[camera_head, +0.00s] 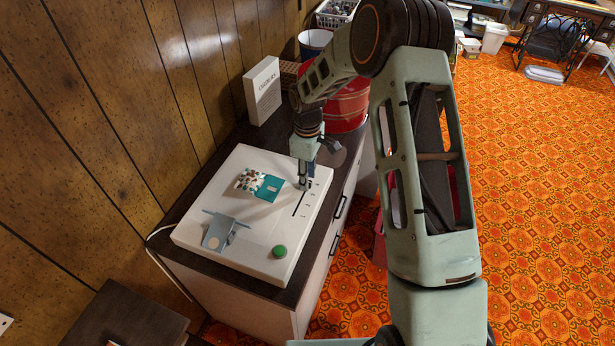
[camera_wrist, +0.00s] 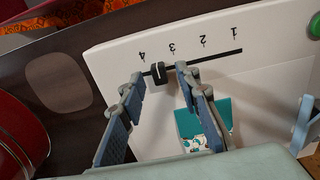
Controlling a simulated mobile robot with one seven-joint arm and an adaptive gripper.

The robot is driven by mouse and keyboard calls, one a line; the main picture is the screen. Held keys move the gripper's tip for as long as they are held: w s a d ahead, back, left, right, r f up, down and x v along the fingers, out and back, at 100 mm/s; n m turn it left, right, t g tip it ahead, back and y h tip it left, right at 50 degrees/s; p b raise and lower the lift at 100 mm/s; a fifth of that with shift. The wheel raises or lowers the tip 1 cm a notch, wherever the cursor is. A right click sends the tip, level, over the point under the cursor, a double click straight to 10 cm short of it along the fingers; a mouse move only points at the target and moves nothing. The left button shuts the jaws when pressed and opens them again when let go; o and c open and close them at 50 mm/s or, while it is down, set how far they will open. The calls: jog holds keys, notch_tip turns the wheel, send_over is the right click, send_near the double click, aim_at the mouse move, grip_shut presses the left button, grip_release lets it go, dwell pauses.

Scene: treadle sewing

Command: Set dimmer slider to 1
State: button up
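The dimmer slider is a black knob (camera_wrist: 157,73) in a dark straight slot (camera_wrist: 215,57) on a white panel, with marks 1 to 4. The knob sits at the 4 end, between marks 4 and 3; mark 1 is at the slot's far right in the wrist view. My gripper (camera_wrist: 157,78) is open, with one blue-grey finger on each side of the knob. Small gaps seem to show on both sides; contact is not clear. In the head view my gripper (camera_head: 304,186) points down at the slot's far end and mostly hides the knob.
The white panel (camera_head: 196,237) lies on a dark-topped cabinet. It also bears a green button (camera_head: 279,251), a teal patterned card (camera_head: 268,187) and a grey-blue bracket (camera_head: 218,232). A red bucket (camera_head: 347,107) and a white box (camera_head: 262,91) stand behind.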

jog(key=shift+f, duration=0.6)
grip_shut()
